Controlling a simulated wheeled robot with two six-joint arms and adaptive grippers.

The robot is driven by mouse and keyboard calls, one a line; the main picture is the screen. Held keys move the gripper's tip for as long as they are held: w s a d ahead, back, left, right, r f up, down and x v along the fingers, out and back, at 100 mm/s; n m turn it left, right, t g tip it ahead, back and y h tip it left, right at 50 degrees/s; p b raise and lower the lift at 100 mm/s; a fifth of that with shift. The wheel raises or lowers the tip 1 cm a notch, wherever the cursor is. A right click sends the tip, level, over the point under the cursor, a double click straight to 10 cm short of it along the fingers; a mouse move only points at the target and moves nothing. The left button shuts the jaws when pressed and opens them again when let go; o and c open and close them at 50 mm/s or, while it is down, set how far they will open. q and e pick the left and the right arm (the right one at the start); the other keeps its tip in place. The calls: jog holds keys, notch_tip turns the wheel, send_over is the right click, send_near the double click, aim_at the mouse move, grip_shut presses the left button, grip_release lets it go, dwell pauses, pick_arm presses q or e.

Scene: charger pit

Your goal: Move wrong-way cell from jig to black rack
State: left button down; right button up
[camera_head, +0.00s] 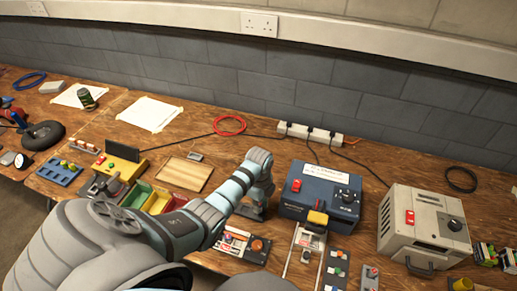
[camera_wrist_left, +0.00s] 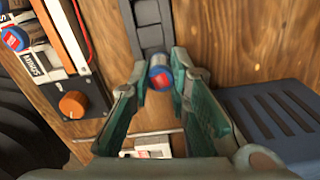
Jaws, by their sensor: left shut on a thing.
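My left gripper (camera_head: 252,211) hangs low over the table, left of the blue charger; its green fingers (camera_wrist_left: 158,88) show in the wrist view. They are shut on a blue cell (camera_wrist_left: 158,78) with a red mark on its end. A dark slotted strip (camera_wrist_left: 150,22), seemingly the black rack, lies just beyond the cell; I cannot tell whether they touch. The jig (camera_head: 238,243), with an orange knob, stands nearer the front; in the wrist view its knob (camera_wrist_left: 73,103) and "MINUS" label are at left. Other blue cells (camera_wrist_left: 15,38) show there. My right gripper is not in view.
The blue charger (camera_head: 320,190) stands close right of the gripper, a beige charger (camera_head: 425,225) farther right. A railed tray (camera_head: 305,255) is in front of the blue charger. Colored bins (camera_head: 158,200) and a wooden board (camera_head: 185,174) lie left.

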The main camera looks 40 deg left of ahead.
pick_arm(q)
jog(key=shift+s+d+r, duration=0.1)
jog(key=shift+s, duration=0.05)
jog(key=shift+p, duration=0.4)
jog(key=shift+s, duration=0.15)
dwell(0.5)
jog(key=shift+f+b, duration=0.4)
jog(key=shift+f, duration=0.7)
dwell(1.0)
jog(key=c, duration=1.4)
grip_release()
